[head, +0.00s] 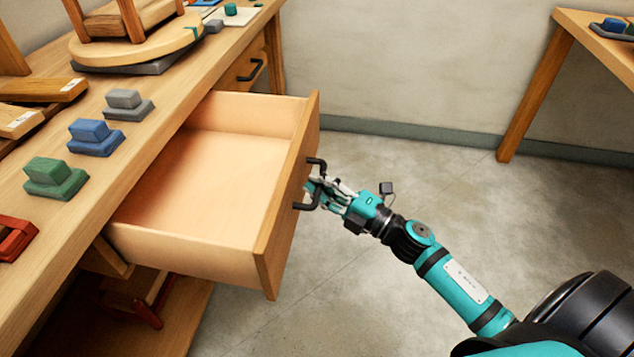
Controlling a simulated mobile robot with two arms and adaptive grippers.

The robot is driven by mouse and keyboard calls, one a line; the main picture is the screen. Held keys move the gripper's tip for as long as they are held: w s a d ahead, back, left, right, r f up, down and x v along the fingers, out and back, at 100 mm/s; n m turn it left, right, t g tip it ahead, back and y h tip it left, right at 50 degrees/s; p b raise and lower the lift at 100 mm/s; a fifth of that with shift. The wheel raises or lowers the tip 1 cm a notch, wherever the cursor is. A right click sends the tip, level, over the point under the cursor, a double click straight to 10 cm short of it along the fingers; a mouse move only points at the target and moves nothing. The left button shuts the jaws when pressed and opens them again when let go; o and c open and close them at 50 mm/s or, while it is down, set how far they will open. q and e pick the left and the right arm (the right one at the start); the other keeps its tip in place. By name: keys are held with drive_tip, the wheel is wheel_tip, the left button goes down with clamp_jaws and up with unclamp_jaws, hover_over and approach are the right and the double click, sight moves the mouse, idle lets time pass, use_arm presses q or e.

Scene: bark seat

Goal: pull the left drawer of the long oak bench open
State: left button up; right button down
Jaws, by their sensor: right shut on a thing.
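The long oak bench (160,115) runs along the left side of the head view. Its near drawer (208,182) is pulled well out and stands empty, with its pale inside showing. A second drawer (243,72), farther along the bench, is closed. The open drawer has a dark bar handle (316,165) on its front. My right gripper (317,187) is at this handle and is shut on it. The fingers partly cover the middle of the handle. My left gripper is not in view.
Green (56,178), blue (96,136) and grey (124,103) blocks sit on the bench top near its edge. A round wooden stool seat (140,45) lies farther back. Another table (570,25) stands at the upper right. The concrete floor (380,160) between is clear.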

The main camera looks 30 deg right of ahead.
drive_tip(key=c, duration=1.3)
unclamp_jaws()
drive_tip(key=shift+c, duration=0.2)
drive_tip(key=v, duration=1.2)
